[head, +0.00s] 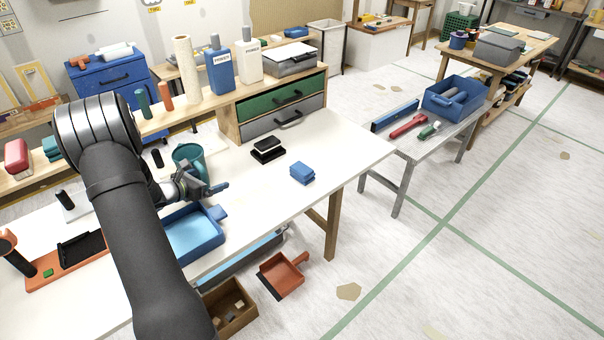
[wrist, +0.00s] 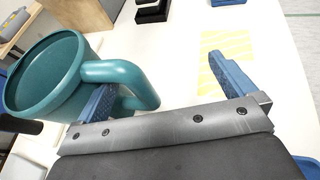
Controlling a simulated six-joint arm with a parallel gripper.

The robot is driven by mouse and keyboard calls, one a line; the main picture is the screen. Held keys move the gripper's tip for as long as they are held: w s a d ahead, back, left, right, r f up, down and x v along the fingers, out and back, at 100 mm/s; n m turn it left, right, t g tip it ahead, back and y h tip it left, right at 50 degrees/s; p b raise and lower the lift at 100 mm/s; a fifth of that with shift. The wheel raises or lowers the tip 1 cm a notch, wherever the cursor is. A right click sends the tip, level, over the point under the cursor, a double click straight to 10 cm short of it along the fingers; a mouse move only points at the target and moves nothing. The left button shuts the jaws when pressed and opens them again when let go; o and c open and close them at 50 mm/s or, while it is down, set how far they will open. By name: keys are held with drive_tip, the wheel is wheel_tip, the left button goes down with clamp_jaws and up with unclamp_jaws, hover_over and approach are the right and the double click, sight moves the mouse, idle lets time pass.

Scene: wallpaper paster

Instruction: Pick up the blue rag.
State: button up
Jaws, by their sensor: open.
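The blue rag (head: 302,173) lies folded in a small stack on the white table, near its right front part. A blue edge at the top of the wrist view (wrist: 228,2) looks like the same rag, mostly cut off. My gripper (head: 212,188) is open and empty, left of the rag and apart from it. In the wrist view its two blue fingers (wrist: 168,82) are spread wide. The left finger is close beside the handle of a teal mug (wrist: 45,75); I cannot tell whether they touch.
The teal mug also shows in the head view (head: 188,158), behind my gripper. A blue tray (head: 194,262) stands below it at the table's front. A black block (head: 267,150) lies behind and left of the rag. The white table (head: 345,150) is clear around the rag.

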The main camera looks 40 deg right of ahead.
drive_tip(key=s+a+r+m+y, duration=0.3)
drive_tip(key=s+a+m+y, duration=0.15)
drive_tip(key=a+m, duration=0.2)
wheel_tip(320, 180, up, 7)
drive_tip(key=m+g+y, duration=0.4)
drive_tip(key=m+y, duration=0.4)
drive_tip(key=m, duration=2.4)
hover_over(302, 168)
drive_tip(key=f, duration=1.1)
drive_tip(key=shift+s+a+f, duration=0.15)
drive_tip(key=shift+s, duration=0.05)
drive_tip(key=shift+w+f, duration=0.2)
drive_tip(key=shift+f, duration=2.85)
drive_tip(key=c, duration=1)
